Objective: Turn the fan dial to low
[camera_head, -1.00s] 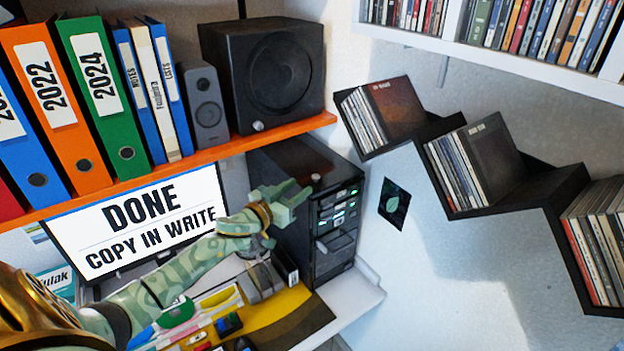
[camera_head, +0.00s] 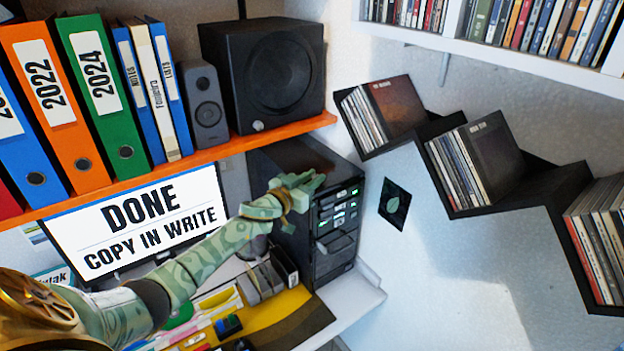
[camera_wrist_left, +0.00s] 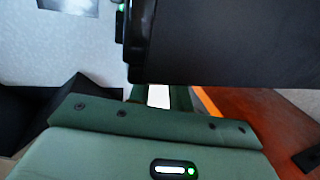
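The black computer tower (camera_head: 318,160) stands under the orange shelf, with lit green controls on its front panel (camera_head: 340,206). My left gripper (camera_head: 310,183) is at the tower's upper front edge, beside the panel. The small knob seen there earlier is hidden behind the gripper now, and I cannot tell whether the fingers touch it. In the left wrist view, the two green fingers (camera_wrist_left: 159,96) stand apart with a bright gap between them; their tips are hidden behind a dark body. My right gripper is not in view.
The orange shelf (camera_head: 212,153) with binders and speakers runs above the tower. A monitor (camera_head: 142,221) stands left of it. Below my left arm is a desk with a yellow tray (camera_head: 272,322). Black disc shelves (camera_head: 545,190) hang on the right wall.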

